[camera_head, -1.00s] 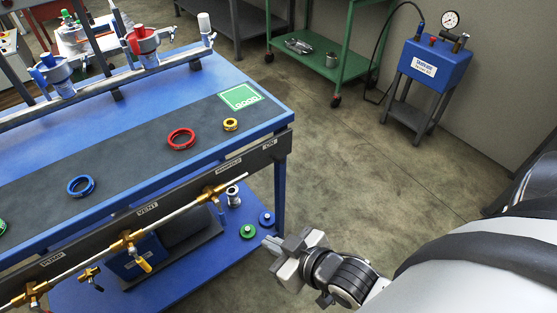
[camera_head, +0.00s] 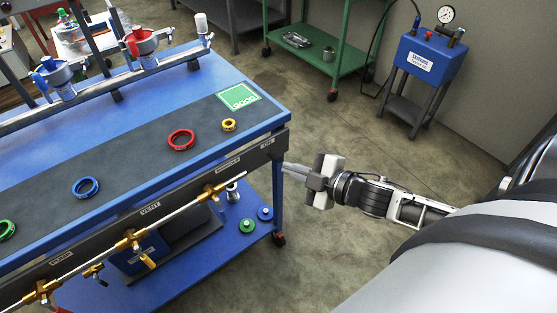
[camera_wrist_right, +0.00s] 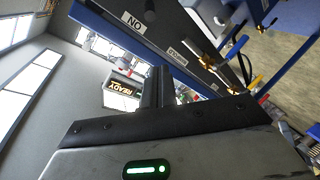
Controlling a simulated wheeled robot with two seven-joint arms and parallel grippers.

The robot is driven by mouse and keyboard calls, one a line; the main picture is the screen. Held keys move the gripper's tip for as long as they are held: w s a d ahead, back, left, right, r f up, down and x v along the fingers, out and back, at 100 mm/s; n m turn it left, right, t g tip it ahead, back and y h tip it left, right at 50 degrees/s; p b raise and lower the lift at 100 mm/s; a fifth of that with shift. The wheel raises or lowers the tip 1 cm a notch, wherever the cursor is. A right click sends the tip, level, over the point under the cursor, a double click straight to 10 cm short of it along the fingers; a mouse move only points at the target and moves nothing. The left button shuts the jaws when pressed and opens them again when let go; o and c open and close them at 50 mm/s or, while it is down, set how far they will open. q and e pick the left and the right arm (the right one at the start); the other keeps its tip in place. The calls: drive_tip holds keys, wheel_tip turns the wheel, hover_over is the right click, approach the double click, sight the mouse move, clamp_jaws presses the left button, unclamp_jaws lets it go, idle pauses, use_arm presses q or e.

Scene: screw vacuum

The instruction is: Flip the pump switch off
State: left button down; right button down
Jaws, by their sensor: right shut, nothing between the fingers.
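The blue workbench (camera_head: 262,94) has a dark front rail with an "ON" label (camera_head: 266,143) near its right end; this label also shows, upside down, in the right wrist view (camera_wrist_right: 133,22). A small dark round part (camera_wrist_right: 150,13) sits near that label; I cannot tell if it is the pump switch. A "PUMP" label (camera_head: 60,257) is farther left on the rail. My right gripper (camera_head: 285,168) is shut and empty, its fingertips pointing left near the bench's right front leg, below the label. In the wrist view its dark fingers (camera_wrist_right: 157,88) are together. My left gripper is not in view.
A brass pipe with valves (camera_head: 132,237) runs along the bench front. Coloured rings, such as a red one (camera_head: 181,139), lie on the dark mat. A blue gauge unit (camera_head: 430,62) and a green cart (camera_head: 345,65) stand behind. The floor right of the bench is clear.

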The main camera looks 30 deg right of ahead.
sight(278, 161)
drive_tip(key=x, duration=0.8)
drive_tip(key=shift+w, duration=0.25)
drive_tip(key=d+f, duration=0.2)
drive_tip(key=d, duration=0.1)
drive_tip(key=shift+s+d, duration=0.1)
drive_tip(key=shift+s, duration=0.25)
drive_tip(key=shift+f, duration=0.1)
